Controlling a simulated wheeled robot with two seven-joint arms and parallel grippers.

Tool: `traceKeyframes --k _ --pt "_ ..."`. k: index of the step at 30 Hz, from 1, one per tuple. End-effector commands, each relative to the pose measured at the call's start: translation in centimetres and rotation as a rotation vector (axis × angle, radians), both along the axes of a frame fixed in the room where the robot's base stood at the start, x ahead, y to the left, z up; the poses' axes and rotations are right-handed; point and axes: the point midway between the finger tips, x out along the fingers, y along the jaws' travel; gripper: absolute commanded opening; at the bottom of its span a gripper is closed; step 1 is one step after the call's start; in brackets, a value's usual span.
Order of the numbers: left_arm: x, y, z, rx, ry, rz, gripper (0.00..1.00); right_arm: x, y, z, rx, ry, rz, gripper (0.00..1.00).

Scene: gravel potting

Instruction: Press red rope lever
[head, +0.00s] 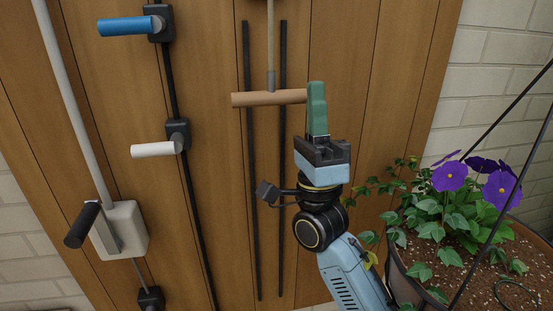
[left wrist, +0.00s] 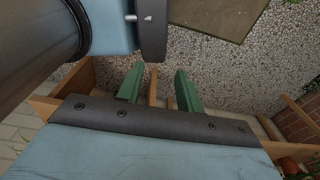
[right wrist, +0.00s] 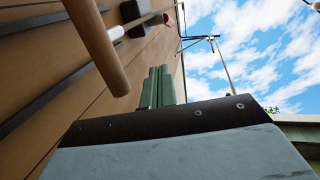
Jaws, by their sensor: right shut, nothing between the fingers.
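No lever that is plainly red shows in the head view. In the right wrist view a small reddish piece (right wrist: 169,19) shows near the top by a pale rod; I cannot tell whether it is the red rope lever. My right gripper (head: 317,90) is upright, shut and empty, its green fingertips beside the right end of a wooden T-handle (head: 268,98). Its fingers show together in the right wrist view (right wrist: 157,85), with the wooden bar to their left. I cannot tell whether they touch it. My left gripper (left wrist: 158,84) is open and empty above gravelly ground, outside the head view.
A wooden panel (head: 222,200) carries a blue lever (head: 128,26), a white lever (head: 153,149) and a black-handled lever (head: 82,225) on the left. A pot (head: 402,285) with purple flowers (head: 449,176) stands at right.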

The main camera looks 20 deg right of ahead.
Motion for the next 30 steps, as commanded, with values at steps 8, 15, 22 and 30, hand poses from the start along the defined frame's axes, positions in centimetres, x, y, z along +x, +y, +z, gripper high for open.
traceKeyframes --k 8,15,22,30 --pt "1.4 -0.1 0.3 -0.003 -0.022 0.0 0.36 3.0 2.2 -3.8 -0.152 0.294 -0.102 0.0" --pt "1.4 -0.1 0.3 -0.003 -0.021 0.0 0.36 4.4 3.3 -7.1 -0.261 0.472 -0.161 0.0" --pt "1.1 -0.1 0.3 -0.003 -0.017 0.0 0.36 4.9 3.7 -8.5 -0.307 0.54 -0.183 0.0" --pt "0.9 -0.1 0.3 -0.002 -0.013 0.0 0.36 4.9 3.7 -8.6 -0.311 0.545 -0.185 0.0"
